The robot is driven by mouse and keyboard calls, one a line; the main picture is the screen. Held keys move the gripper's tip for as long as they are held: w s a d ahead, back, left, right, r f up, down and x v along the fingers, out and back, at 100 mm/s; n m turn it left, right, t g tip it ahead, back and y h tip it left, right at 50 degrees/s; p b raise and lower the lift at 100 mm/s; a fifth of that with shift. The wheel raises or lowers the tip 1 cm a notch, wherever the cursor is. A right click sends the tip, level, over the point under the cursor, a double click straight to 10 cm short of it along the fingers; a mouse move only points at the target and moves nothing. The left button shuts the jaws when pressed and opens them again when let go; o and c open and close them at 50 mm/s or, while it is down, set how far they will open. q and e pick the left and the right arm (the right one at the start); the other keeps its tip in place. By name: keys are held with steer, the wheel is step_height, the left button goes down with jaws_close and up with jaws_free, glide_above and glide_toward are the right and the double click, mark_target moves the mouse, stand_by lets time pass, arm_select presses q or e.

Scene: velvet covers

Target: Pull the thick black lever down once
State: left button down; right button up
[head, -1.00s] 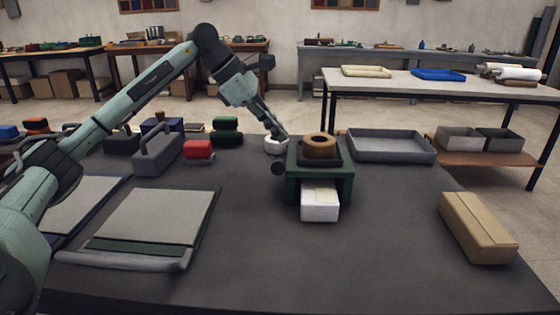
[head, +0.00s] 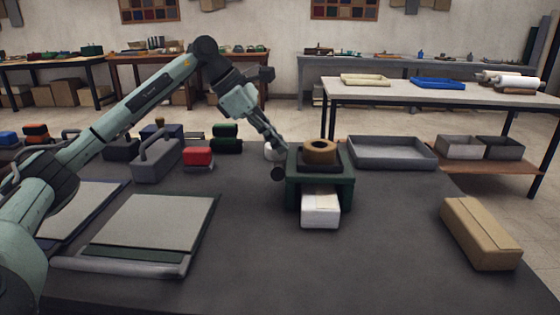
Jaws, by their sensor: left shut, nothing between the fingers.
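A green boxy machine (head: 335,194) stands on the dark table, with a brown ring on a black pad on its top. A white block (head: 321,209) shows at its front opening. A round black knob (head: 278,174) sticks out at the machine's left side; it may be the end of the thick black lever, whose shaft I cannot make out. My left gripper (head: 281,147) is shut and empty, pointing down at the machine's upper left edge, just above the knob. I cannot tell whether it touches anything. My right gripper is out of view.
A grey tray (head: 392,165) lies right of the machine, and a cardboard box (head: 479,232) is at the right edge. A flat grey board (head: 157,219) with a front bar lies at left. A grey handled block (head: 157,163) stands behind it. The front middle is clear.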

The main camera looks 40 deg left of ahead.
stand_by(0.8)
arm_select(q)
steer(key=shift+s+d+f+b, duration=0.1)
steer(key=shift+f+b, duration=0.2)
steer(key=shift+f, duration=0.1)
